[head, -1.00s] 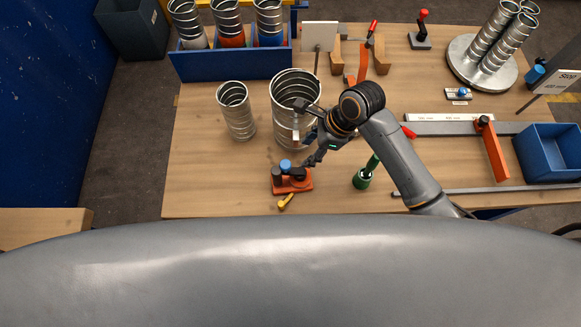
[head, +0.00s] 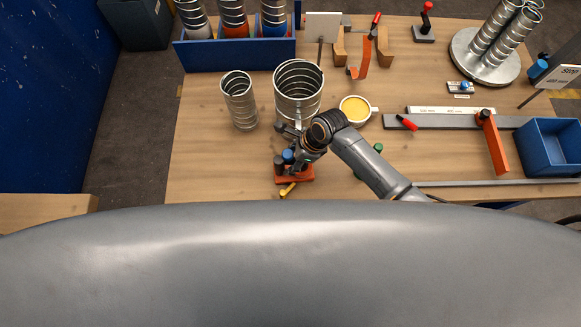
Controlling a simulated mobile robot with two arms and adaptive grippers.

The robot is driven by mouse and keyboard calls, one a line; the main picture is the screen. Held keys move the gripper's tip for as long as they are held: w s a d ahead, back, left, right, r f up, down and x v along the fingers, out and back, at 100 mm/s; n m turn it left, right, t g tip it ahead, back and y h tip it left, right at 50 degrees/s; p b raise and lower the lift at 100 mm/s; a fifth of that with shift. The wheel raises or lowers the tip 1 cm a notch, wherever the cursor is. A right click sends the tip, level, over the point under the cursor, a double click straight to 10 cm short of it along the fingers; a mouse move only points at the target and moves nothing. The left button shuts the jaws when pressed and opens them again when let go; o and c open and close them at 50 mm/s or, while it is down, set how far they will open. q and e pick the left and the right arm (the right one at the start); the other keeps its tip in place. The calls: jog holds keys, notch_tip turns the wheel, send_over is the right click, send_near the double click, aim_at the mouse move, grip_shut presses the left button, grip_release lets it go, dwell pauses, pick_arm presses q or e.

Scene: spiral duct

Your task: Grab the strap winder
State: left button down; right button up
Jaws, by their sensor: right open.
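The strap winder appears to be the small orange-based tool (head: 303,174) near the front edge of the bench, with a blue knob, dark parts and a yellow handle (head: 288,190). My right gripper (head: 287,150) is open over its back side, close to the blue knob. The gripper and wrist hide part of the tool, and I cannot tell whether the fingers touch it. My left gripper is not in view.
A wide spiral duct (head: 298,88) stands just behind my right gripper, with a narrower one (head: 239,102) to its left. A cup of yellow stuff (head: 355,109) stands right of my wrist. The bench left of the orange tool is clear.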

grip_shut()
jog(key=shift+r, duration=0.2)
dwell(0.3)
